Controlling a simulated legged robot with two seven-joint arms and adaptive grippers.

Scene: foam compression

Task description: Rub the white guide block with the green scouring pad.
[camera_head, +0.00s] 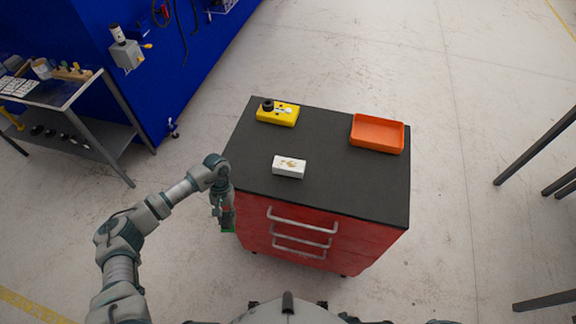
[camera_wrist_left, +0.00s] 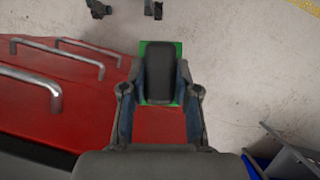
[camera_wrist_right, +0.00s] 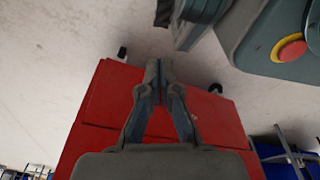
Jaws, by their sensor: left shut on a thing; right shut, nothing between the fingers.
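The white guide block (camera_head: 289,170) lies on the dark top of the red cabinet, with brownish marks on its upper face. My left gripper (camera_head: 228,212) hangs beside the cabinet's front left corner, below the top and apart from the block. It is shut on the green scouring pad (camera_head: 229,229), which shows as a small green patch under the fingers. In the left wrist view the green pad (camera_wrist_left: 174,48) shows around a dark grey piece between the fingers. My right gripper (camera_wrist_right: 158,75) is shut and empty in front of the red cabinet in the right wrist view.
On the cabinet top (camera_head: 330,190), an orange tray (camera_head: 377,144) stands at the back right. A yellow block (camera_head: 277,117) with a black knob and small pale pieces is at the back left. Metal drawer handles (camera_head: 300,226) stick out in front. The top around the guide block is clear.

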